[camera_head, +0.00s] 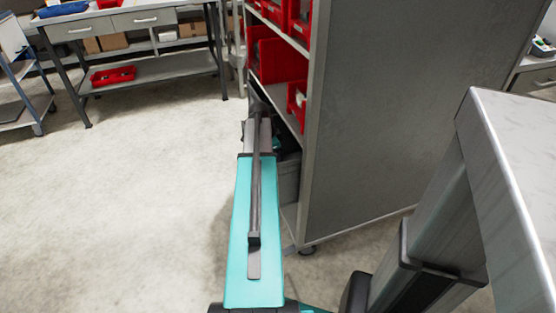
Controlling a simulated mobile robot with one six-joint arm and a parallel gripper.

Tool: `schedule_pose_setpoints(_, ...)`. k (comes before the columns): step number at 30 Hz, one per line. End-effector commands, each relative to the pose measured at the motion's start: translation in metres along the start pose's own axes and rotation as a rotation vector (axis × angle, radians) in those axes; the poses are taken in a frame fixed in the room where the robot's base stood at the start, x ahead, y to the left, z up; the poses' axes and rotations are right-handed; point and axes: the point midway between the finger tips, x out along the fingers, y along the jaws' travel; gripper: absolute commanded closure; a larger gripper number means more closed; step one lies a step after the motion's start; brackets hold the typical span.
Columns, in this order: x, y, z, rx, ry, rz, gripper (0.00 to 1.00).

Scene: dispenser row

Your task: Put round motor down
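The round motor is not visible in the head view. My teal arm reaches forward from the bottom centre, and its far end is beside the open front of the shelf unit (375,120). My gripper's fingers cannot be made out there, so whether it holds anything does not show. Red bins (283,62) stand on the shelves just beyond and to the right of the arm's far end. A grey bin (289,180) sits low in the unit, partly hidden by the arm.
The unit's grey side panel fills the centre right. A light tabletop edge (505,185) is close at right. A workbench (140,22) with a red tray (113,76) on its lower shelf stands at the back left. The floor (120,200) at left is clear.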

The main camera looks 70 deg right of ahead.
Motion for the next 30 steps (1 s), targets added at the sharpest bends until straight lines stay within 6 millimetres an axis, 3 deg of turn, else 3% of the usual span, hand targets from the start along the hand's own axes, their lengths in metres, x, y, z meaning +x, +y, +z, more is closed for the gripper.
schedule_pose_setpoints(17,0.0093,0.0002,0.0017,0.001,0.000,0.000,0.86)
schedule_pose_setpoints(18,0.0096,0.0003,0.0018,0.001,0.000,0.000,0.52)
schedule_pose_setpoints(21,0.0096,0.0003,0.0017,0.001,0.000,0.000,0.35)
schedule_pose_setpoints(30,0.0093,0.0004,0.0014,0.002,0.000,0.001,0.35)
